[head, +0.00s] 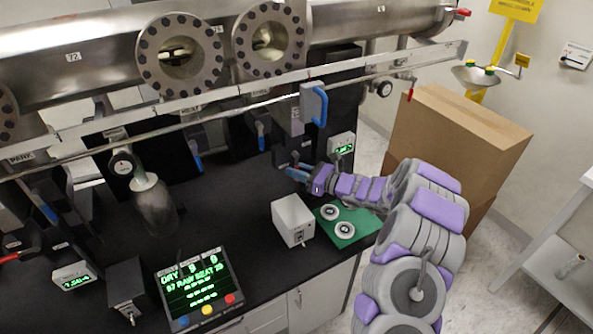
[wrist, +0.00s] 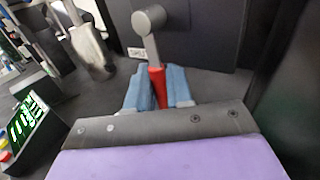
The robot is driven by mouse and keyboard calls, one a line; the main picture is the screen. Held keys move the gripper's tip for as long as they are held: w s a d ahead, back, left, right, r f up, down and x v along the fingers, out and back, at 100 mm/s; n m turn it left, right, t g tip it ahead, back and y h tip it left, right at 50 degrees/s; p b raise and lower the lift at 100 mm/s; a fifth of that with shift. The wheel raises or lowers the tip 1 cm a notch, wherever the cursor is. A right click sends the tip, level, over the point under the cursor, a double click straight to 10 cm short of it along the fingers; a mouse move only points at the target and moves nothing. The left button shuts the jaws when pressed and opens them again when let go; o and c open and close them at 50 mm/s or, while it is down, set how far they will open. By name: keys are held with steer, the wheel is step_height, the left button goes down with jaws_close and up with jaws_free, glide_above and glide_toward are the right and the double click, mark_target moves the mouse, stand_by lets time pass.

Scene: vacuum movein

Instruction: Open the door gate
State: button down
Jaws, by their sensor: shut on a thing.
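My gripper (head: 297,172) reaches over the black bench at the middle of the head view, at the base of the dark equipment. In the wrist view, the blue fingers of my gripper (wrist: 158,90) are shut around a red handle (wrist: 158,88). I cannot read the label for certain.
A small white box (head: 292,220) and a green mat (head: 338,228) with two round parts lie near my arm. A display (head: 200,290) stands at the front. A steel tube (head: 110,50) and rail run above. A cardboard box (head: 455,140) stands at the right.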

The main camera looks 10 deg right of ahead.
steer(key=shift+d, duration=0.1)
stand_by(0.4)
steer(key=w+d+r+n+h, duration=0.1)
steer(key=d+r+n+h, duration=0.4)
steer(key=n+h, duration=0.6)
steer(key=shift+w+d+r+n+b, duration=0.15)
steer(key=shift+w+r+n+b, duration=0.15)
steer(key=shift+w+r+n, duration=0.15)
stand_by(0.6)
steer(key=shift+r, duration=0.3)
steer(key=c, duration=1.2)
jaws_free()
steer(key=shift+f, duration=0.15)
